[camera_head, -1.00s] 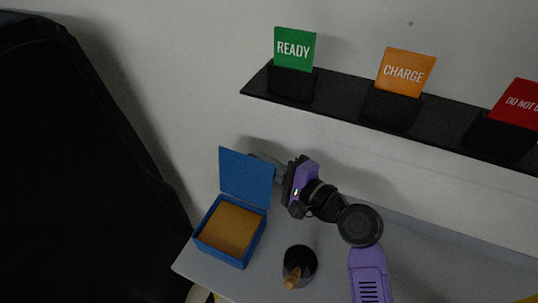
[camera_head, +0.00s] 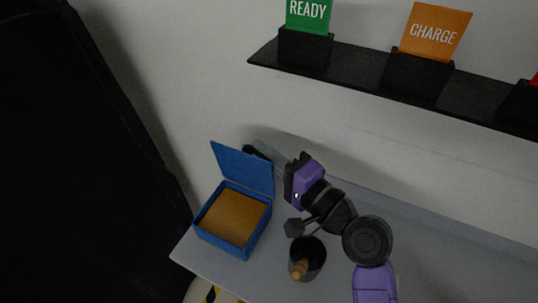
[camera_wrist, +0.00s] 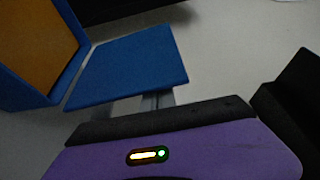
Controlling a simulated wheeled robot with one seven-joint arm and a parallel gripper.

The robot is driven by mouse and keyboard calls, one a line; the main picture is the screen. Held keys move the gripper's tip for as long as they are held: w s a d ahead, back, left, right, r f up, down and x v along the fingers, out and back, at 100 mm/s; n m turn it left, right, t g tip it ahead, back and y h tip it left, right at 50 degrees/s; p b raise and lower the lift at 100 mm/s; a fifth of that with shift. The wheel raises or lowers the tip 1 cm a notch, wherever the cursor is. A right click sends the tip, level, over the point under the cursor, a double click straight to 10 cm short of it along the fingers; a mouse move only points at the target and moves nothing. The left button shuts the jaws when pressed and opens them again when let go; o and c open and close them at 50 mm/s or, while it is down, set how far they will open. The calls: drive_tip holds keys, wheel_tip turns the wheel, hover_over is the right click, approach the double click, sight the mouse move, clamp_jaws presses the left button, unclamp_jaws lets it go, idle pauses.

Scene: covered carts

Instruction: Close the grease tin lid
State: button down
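The grease tin (camera_head: 222,242) is a blue square box with a brown-orange fill, standing near the left end of the grey bench top. Its blue lid (camera_head: 243,170) stands open, raised at the tin's back edge. My gripper (camera_head: 258,152) has a purple and black body just right of the lid. Its grey fingers with a dark tip reach behind the lid's upper edge. In the wrist view the lid (camera_wrist: 128,68) lies in front of the purple gripper body, partly covering the grey fingers (camera_wrist: 155,103). Contact and the finger gap are unclear.
A dark round container (camera_head: 309,250) with a brown handle-like piece stands right of the tin, below my arm. A black wall shelf (camera_head: 350,72) holds a green READY card (camera_head: 309,12) and an orange CHARGE card (camera_head: 434,32). A large black covered shape (camera_head: 80,170) fills the left side.

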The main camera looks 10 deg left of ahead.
sight(250, 163)
drive_tip(key=s+n+b, duration=0.1)
drive_tip(key=s+a, duration=0.1)
drive_tip(key=s, duration=0.1)
drive_tip(key=shift+s+a+r+n+y+b, duration=0.1)
drive_tip(key=shift+s+n+y+b, duration=0.05)
drive_tip(key=shift+n+y+b, duration=0.25)
drive_tip(key=shift+s+a, duration=0.2)
drive_tip(key=shift+s, duration=0.25)
drive_tip(key=shift+r, duration=0.1)
